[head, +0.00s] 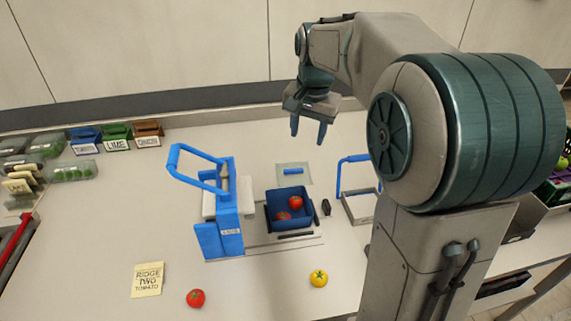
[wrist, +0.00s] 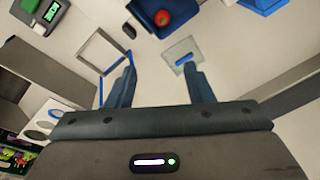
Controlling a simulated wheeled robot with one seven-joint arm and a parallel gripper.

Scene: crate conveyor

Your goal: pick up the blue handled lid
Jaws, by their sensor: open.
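The lid (head: 293,171), a flat pale plate with a blue bar handle, lies on the table just behind the blue crate in the head view. It also shows in the wrist view (wrist: 182,55), close to the tip of the right finger. My gripper (head: 308,131) is open and empty, pointing down above the table, behind and slightly right of the lid. In the wrist view my gripper (wrist: 160,66) has its two fingers wide apart, with bare table between them. The gap between finger and lid shows no contact.
A blue crate (head: 273,210) holds tomatoes in front of the lid. A blue press-like device (head: 229,215) stands left, and a frame with a blue handle (head: 358,205) right. A red tomato (head: 195,298) and a yellow one (head: 318,278) lie in front.

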